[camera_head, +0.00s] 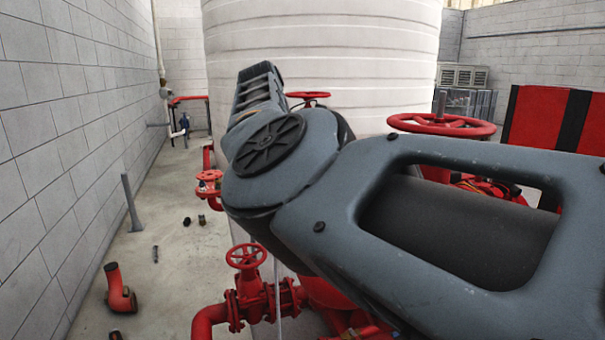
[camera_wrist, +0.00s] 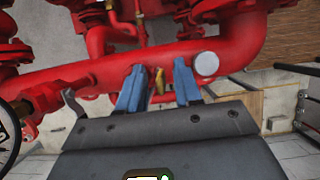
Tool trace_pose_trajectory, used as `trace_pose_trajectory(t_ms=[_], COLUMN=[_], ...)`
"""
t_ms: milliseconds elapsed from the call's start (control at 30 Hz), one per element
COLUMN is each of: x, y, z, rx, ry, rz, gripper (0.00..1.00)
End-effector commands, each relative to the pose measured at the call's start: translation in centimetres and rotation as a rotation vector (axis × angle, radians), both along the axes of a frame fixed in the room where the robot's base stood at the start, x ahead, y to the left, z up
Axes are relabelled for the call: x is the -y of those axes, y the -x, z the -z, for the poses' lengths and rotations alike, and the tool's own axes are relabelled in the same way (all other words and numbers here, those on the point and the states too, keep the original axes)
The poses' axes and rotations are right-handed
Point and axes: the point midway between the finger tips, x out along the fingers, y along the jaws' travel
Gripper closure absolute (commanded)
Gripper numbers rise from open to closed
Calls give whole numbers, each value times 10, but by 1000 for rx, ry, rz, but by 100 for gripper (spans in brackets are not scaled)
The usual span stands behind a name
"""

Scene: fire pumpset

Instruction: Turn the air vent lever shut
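In the wrist view my gripper (camera_wrist: 159,84) shows two blue fingers standing apart, so it is open. A small yellow lever (camera_wrist: 160,79), which looks like the air vent lever, shows in the gap between the fingertips, in front of a thick red pipe (camera_wrist: 95,77). I see clear space on both sides of it and no finger closed on it. I cannot tell its depth relative to the fingertips. In the head view my arm blocks the middle of the picture, and neither the fingers nor the lever can be seen there.
A round pale gauge or cap (camera_wrist: 206,64) sits close to the right finger. Red flanged pipes crowd the upper wrist view. In the head view a red valve with a handwheel (camera_head: 246,256) stands below my arm, and a large white tank (camera_head: 330,45) stands behind it.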

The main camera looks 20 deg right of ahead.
Motion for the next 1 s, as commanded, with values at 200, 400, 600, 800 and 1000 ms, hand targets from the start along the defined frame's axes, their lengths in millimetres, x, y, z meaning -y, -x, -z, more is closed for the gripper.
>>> trace_pose_trajectory(t_ms=[200, 400, 600, 800, 1000], x=[0, 0, 0, 0, 0], y=[0, 0, 0, 0, 1], z=[0, 0, 0, 0, 0], rx=[0, 0, 0, 0, 0], ry=[0, 0, 0, 0, 5], rz=[0, 0, 0, 0, 0], gripper=[82, 100, 100, 100, 100])
